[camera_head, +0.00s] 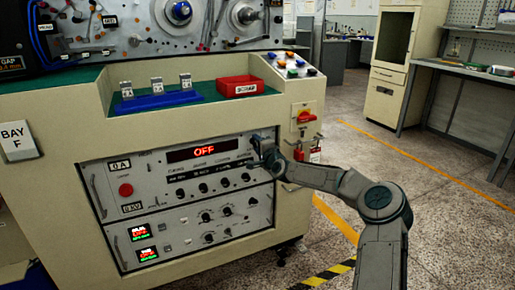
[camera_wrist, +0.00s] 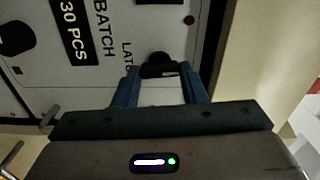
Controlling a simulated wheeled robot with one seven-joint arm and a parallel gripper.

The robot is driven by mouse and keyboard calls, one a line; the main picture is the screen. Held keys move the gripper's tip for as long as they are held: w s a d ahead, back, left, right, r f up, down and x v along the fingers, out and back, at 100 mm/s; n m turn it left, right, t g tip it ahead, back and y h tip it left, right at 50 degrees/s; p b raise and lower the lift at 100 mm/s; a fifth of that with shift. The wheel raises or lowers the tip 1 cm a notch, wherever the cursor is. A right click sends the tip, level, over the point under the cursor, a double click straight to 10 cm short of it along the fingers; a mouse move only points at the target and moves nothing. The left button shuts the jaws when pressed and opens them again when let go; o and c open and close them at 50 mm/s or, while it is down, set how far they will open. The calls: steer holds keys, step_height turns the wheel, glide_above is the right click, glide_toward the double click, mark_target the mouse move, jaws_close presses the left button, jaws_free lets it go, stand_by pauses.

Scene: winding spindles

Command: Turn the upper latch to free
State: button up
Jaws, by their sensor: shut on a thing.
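In the wrist view a small dark knob (camera_wrist: 158,62) stands on the pale panel, beside lettering that starts "LAT"; the rest is hard to read. It appears to be the upper latch. My gripper (camera_wrist: 162,74) has its two blue fingers on either side of this knob, shut on it. In the head view my gripper (camera_head: 261,146) is at the upper right edge of the upper rack unit (camera_head: 150,172), just right of the lit OFF display (camera_head: 204,151). My gripper hides the latch there, so its turn angle cannot be told.
The lower rack unit (camera_head: 185,243) with several knobs lies below. A red-handled switch on a yellow plate (camera_head: 303,116) and hanging tags are close to the right of my gripper. A red SCRAP tray (camera_head: 240,87) and a blue rack (camera_head: 158,101) stand on the green ledge above.

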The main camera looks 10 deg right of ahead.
steer(key=shift+m, duration=0.7)
steer(key=o, duration=1)
steer(key=p+v, duration=0.2)
steer(key=v, duration=1.2)
